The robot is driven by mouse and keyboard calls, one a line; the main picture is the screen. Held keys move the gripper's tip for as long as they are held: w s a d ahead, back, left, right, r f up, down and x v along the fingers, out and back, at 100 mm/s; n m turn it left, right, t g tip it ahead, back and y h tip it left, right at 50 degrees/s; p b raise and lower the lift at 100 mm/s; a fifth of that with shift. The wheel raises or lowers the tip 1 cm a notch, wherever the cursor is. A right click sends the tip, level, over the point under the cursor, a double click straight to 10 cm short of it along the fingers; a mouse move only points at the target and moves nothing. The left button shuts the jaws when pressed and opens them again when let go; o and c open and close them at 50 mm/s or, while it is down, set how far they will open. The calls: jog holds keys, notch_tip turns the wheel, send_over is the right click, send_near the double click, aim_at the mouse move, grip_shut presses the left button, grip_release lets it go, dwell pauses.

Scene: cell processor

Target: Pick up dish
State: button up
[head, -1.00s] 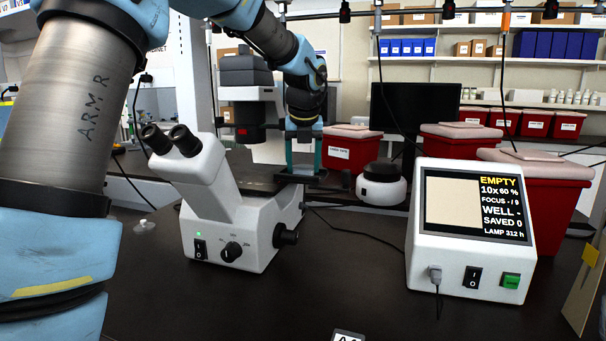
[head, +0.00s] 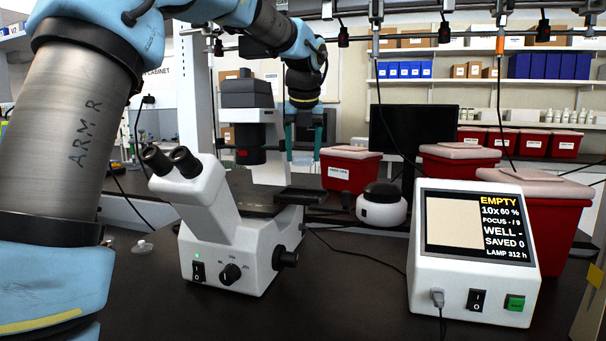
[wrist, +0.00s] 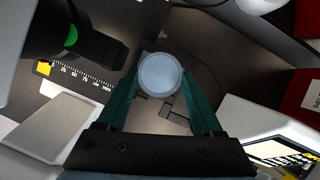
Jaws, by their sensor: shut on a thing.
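The dish (wrist: 160,74) is a small round, pale blue-grey disc in the wrist view. It sits between the two green fingertips of my gripper (wrist: 160,90), which is shut on it. In the head view my gripper (head: 303,140) hangs fingers down above the right end of the microscope stage (head: 310,195), clear of it.
The white microscope (head: 225,235) stands below my arm, its eyepieces at left. A white control box (head: 465,255) with a screen reading EMPTY is at right. Red lidded bins (head: 350,172) and a black monitor (head: 412,135) stand behind. The dark bench front between microscope and box is clear.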

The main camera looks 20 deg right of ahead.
notch_tip(320, 180, up, 10)
dwell(0.4)
jog(key=shift+f, duration=0.1)
jog(key=o, duration=0.7)
grip_shut()
